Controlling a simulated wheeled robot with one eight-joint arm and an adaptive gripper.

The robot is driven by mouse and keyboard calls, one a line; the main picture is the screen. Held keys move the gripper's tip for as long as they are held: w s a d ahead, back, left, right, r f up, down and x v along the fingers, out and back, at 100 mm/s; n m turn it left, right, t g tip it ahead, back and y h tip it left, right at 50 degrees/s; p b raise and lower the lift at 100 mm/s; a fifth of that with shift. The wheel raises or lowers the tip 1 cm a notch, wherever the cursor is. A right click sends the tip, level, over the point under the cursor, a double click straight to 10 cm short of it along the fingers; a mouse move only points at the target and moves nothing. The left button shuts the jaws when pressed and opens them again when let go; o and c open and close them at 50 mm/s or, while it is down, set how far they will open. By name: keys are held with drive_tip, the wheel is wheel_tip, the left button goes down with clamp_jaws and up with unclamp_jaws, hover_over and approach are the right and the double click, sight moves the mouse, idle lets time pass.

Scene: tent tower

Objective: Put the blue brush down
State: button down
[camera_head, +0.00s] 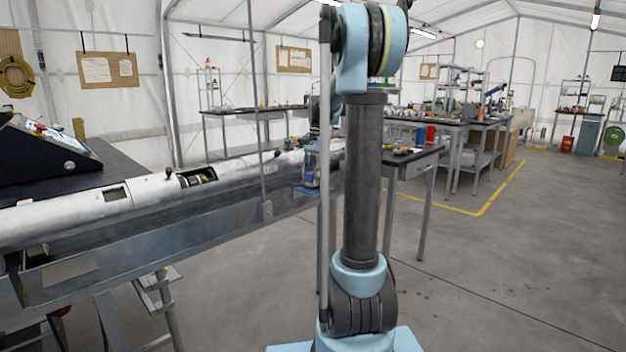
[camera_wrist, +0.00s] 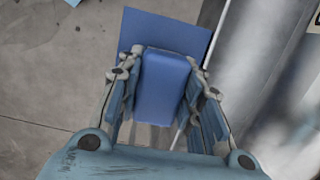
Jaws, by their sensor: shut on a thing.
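My gripper (camera_wrist: 162,85) is shut on the blue brush (camera_wrist: 163,88), a blue block with rounded edges between the two fingers in the wrist view. A flat blue panel (camera_wrist: 140,24) shows just beyond the block; I cannot tell whether it is part of the brush or a separate thing under it. In the head view my gripper (camera_head: 311,165) points down beside the long silver tube, with a flat blue patch at its lower end. Its fingertips are too small to make out there.
The long silver tube (camera_head: 75,219) lies on a grey metal stand (camera_head: 150,257) across the left. Grey concrete floor (camera_head: 500,270) is open on the right.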

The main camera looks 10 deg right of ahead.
drive_tip(key=shift+s+f, duration=0.1)
drive_tip(key=shift+f, duration=0.4)
drive_tip(key=c, duration=1.2)
unclamp_jaws()
drive_tip(key=shift+o, duration=0.5)
drive_tip(key=shift+f, duration=0.15)
drive_tip(key=shift+r, duration=0.2)
wheel_tip(320, 180, up, 18)
drive_tip(key=w+d, duration=0.1)
drive_tip(key=d, duration=0.1)
drive_tip(key=shift+w, duration=0.4)
drive_tip(key=s+a+f+n+t+h, duration=0.1)
drive_tip(key=s+f+n, duration=0.9)
drive_tip(key=s+f, duration=2.3)
drive_tip(key=s+a+t, duration=0.1)
drive_tip(key=s+t, duration=0.1)
drive_tip(key=s, duration=0.1)
drive_tip(key=shift+f+n, duration=0.15)
drive_tip(key=shift+n, duration=0.25)
